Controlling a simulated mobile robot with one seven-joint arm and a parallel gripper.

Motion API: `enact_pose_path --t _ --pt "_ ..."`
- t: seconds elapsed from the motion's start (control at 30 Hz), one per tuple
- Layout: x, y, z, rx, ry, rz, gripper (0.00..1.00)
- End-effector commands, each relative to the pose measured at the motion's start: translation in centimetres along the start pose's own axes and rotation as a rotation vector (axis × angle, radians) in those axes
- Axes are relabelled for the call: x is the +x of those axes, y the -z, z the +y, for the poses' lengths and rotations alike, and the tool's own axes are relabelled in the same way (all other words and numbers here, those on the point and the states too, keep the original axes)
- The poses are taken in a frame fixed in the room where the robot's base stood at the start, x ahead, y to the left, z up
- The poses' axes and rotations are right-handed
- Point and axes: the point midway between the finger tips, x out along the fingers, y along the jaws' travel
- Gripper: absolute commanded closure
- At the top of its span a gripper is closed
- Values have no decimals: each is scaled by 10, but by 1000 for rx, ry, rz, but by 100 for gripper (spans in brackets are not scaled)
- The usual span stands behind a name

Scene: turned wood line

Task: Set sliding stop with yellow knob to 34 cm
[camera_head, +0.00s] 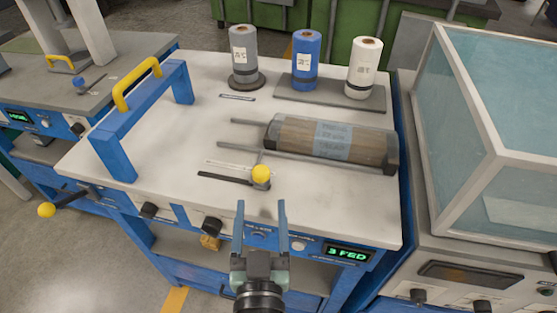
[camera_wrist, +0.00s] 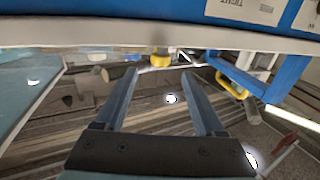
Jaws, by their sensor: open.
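The yellow knob (camera_head: 261,174) of the sliding stop sits on the white machine top (camera_head: 190,135), at the right end of a dark slot. A pale scale strip (camera_head: 228,166) lies just behind the slot; its marks are too small to read. My gripper (camera_head: 261,203) is open and empty, in front of the knob and near the machine's front edge, apart from it. In the wrist view, my two fingers (camera_wrist: 163,75) are spread with nothing between them. A yellow round thing (camera_wrist: 160,61) shows beyond them; I cannot tell if it is the same knob.
A roller with a blue label (camera_head: 333,142) lies behind and right of the knob. Grey, blue and white rolls (camera_head: 306,58) stand at the back. A blue frame with a yellow handle (camera_head: 137,84) stands left. A green display (camera_head: 347,252) is on the front panel. A glass-sided box (camera_head: 500,100) is at right.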

Motion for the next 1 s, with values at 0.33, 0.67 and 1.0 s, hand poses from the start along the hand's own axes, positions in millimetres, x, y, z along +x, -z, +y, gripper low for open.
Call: enact_pose_path --t 0.33,0.67,1.0 --pt "52 4 0 0 0 4 29" --pt "105 3 0 0 0 3 29" --pt "125 2 0 0 -1 1 29"
